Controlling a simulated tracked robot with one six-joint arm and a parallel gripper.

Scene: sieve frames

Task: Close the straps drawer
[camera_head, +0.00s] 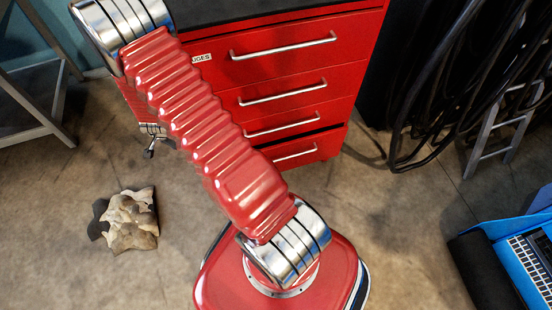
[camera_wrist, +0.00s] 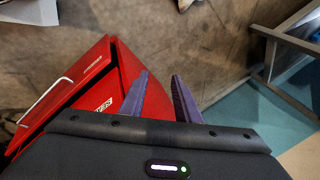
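A red cabinet (camera_head: 352,48) with several drawers and silver bar handles stands at the top middle of the head view. The lowest drawer (camera_head: 318,148) has a dark gap above its front. One label partly reads "UGES" on the top drawer (camera_head: 290,62); I cannot read a straps label, so I cannot tell which drawer it is. The wrist view shows red drawer fronts (camera_wrist: 75,80) at the left, with a silver handle and two labels too small to read fully. My gripper (camera_wrist: 161,76) has its two purple-grey fingers apart, empty, close beside the red corner. I cannot tell whether they touch.
A pale skull-like object (camera_head: 130,220) lies on the floor at the left. Dark hoses (camera_head: 440,90) and a small ladder (camera_head: 500,125) are at the right. A blue case with a keyboard (camera_head: 525,250) is at the lower right.

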